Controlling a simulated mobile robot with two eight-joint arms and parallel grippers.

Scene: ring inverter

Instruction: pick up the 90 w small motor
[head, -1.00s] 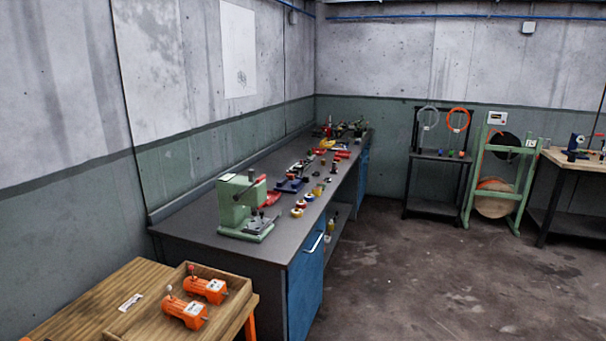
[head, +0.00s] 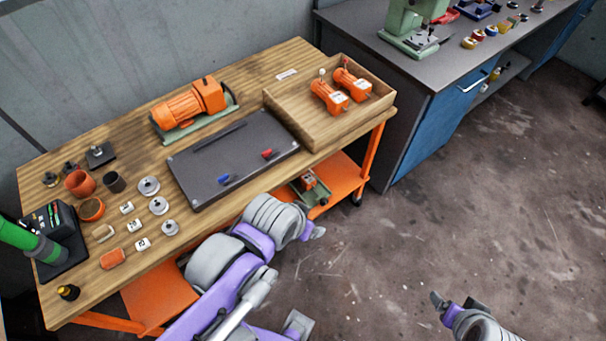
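Two small orange motors, (head: 328,97) and (head: 352,84), lie side by side in a wooden tray (head: 288,122) at the right end of the wooden bench. Each has a pale label, too small to read, so I cannot tell which is the 90 W one. A larger orange motor (head: 192,105) sits on a green base at the back of the bench. My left gripper (head: 316,230) is beyond the bench's front edge, below the tray in the picture, apart from the motors. My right gripper (head: 452,304) is over the floor at the lower right. Neither gripper's opening shows clearly.
A dark plate (head: 232,160) with a blue and a red piece lies left of the tray. Several discs, cups and labelled blocks cover the bench's left part. An orange lower shelf (head: 338,180) holds a small device. A grey-topped workbench (head: 440,72) stands right; floor there is clear.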

